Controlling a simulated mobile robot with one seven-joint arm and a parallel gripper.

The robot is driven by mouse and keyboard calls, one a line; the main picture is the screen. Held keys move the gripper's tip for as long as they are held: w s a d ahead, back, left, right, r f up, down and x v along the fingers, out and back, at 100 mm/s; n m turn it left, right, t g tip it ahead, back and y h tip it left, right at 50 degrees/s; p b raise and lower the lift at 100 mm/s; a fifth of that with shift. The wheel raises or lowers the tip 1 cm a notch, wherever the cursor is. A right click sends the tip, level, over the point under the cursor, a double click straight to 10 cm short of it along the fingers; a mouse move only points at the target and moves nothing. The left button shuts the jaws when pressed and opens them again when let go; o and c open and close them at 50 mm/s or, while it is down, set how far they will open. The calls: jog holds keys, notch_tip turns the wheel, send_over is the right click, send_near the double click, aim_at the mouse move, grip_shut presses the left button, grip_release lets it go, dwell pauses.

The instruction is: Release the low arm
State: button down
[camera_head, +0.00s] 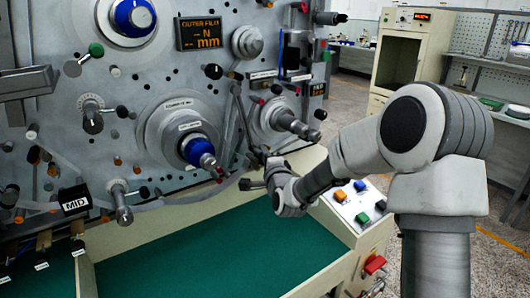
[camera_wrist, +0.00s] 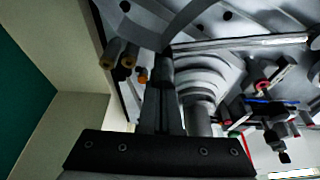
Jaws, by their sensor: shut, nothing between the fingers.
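My gripper (camera_head: 264,160) is in front of the lower right of the winding machine's grey panel (camera_head: 225,95), above the green table. In the wrist view its dark fingers (camera_wrist: 165,62) are together, with nothing seen between them. A grey stepped spindle (camera_head: 284,118) stands just above and right of it; what looks like this spindle also shows in the wrist view (camera_wrist: 201,95), beside the fingers. Thin grey bars (camera_head: 238,115) run down the panel near the gripper. No label reading "low" is legible, so I cannot tell which part is the low arm. Whether the fingers touch anything is unclear.
A larger spindle with a blue core (camera_head: 197,150) is left of the gripper. An arm marked MID (camera_head: 76,205) is at lower left. A control box with coloured buttons (camera_head: 357,203) stands at right. The green tabletop (camera_head: 190,255) is clear.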

jog(key=s+a+m+g+b, duration=0.1)
jog(key=s+a+m+b, duration=0.1)
jog(key=a, duration=0.3)
jog(key=shift+s+a+f+m, duration=0.2)
jog(key=shift+s+f+m, duration=0.25)
jog(key=shift+s+m, duration=0.3)
jog(key=shift+a, duration=0.1)
